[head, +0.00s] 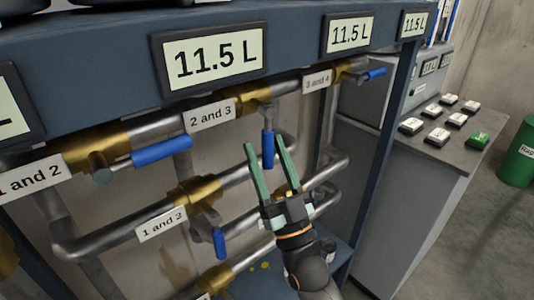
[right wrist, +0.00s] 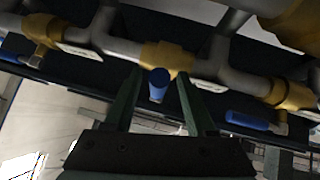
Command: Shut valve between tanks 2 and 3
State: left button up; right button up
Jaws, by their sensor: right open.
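The valve labelled "2 and 3" (head: 250,101) is a brass body on the upper pipe. Its blue handle (head: 268,150) hangs down, across the pipe. My right gripper (head: 266,143) is open, with its green fingers reaching up around the lower part of this handle. In the right wrist view the blue handle (right wrist: 159,85) shows end-on between the open fingers (right wrist: 160,75), with gaps at both sides, below the brass valve body (right wrist: 168,58). The white "2 and 3" label (head: 210,115) is left of the valve. My left gripper is not in view.
The "1 and 2" handle (head: 162,151) and "3 and 4" handle (head: 376,73) lie roughly along the pipe. The "1 and 3" handle (head: 220,243) hangs down from a lower pipe. Displays (head: 214,56) read 11.5 L. A button console (head: 440,150) and green drum (head: 518,155) stand right.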

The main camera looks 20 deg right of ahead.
pick_arm(q)
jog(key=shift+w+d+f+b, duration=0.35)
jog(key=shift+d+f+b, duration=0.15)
jog(key=shift+b, duration=0.6)
pick_arm(e)
jog(key=v, duration=1.2)
jog(key=shift+s, duration=0.25)
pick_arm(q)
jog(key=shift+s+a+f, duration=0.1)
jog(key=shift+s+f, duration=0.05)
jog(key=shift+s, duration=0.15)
pick_arm(e)
jog(key=shift+f, duration=0.1)
